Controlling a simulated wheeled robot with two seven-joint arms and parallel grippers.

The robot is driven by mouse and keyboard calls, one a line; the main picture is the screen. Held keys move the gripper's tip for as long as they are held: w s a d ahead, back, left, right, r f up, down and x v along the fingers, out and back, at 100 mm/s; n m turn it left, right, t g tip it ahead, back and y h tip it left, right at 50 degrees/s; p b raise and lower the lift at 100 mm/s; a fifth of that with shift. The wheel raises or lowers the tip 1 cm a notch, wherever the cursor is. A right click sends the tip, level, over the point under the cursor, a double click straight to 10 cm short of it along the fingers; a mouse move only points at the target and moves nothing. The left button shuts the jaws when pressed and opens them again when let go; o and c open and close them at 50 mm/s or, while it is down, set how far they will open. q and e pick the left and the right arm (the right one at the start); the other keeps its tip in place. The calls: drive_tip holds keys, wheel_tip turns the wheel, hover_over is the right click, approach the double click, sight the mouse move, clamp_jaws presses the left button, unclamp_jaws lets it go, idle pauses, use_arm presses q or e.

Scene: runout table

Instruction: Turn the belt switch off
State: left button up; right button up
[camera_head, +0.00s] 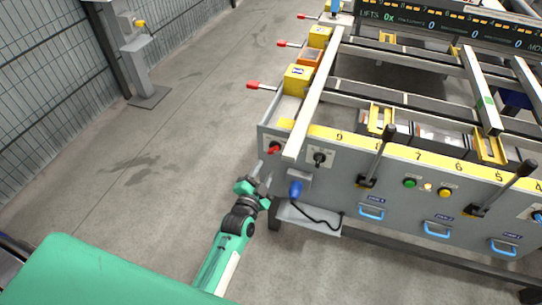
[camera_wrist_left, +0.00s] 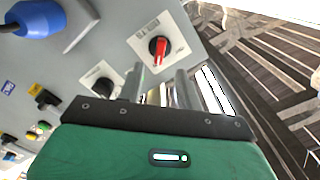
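A red rotary knob (camera_head: 274,148) sits on a pale plate at the left end of the grey control panel. In the left wrist view the red knob (camera_wrist_left: 160,48) is on a black round base. A black rotary knob (camera_head: 319,157) is to its right; it also shows in the left wrist view (camera_wrist_left: 104,86). The labels are too small to tell which is the belt switch. My left gripper (camera_head: 258,170) is just below and left of the red knob, apart from it. Its fingers (camera_wrist_left: 162,80) are spread with a gap, nothing held. My right gripper is not in view.
A blue plug (camera_head: 296,188) with a black cable juts out below the knobs. Black levers (camera_head: 376,155) stand out from the panel further right. Red-tipped handles (camera_head: 262,85) stick out from the table's left side.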

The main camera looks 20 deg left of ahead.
sight(272, 153)
use_arm(q)
drive_tip(key=w, duration=0.7)
drive_tip(key=shift+w+d, duration=0.1)
clamp_jaws()
